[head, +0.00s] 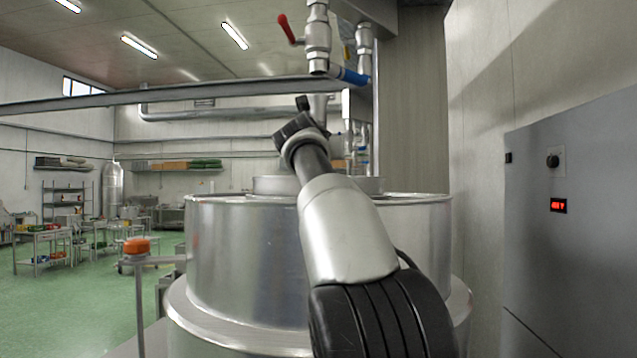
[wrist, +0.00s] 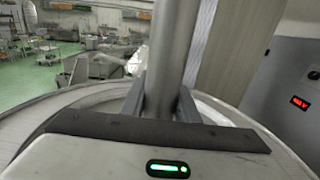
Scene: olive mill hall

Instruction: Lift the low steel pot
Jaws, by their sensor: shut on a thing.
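A low steel vessel (head: 270,185), which may be the pot, shows as a shallow rim on top of a large steel vat (head: 245,260). My arm hides its middle. My gripper (head: 303,112) is above this rim in the head view, in front of hanging pipework. In the wrist view, my gripper (wrist: 158,103) is shut on a smooth grey steel bar or pipe (wrist: 178,50), which stands between its two fingers and runs out of the top of the picture. I cannot tell whether this bar belongs to the pot.
A pipe and valve with a red lever (head: 288,30) hang above the vat. A grey cabinet (head: 575,220) with a red display is at the right. The green floor (head: 70,300) is open farther left.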

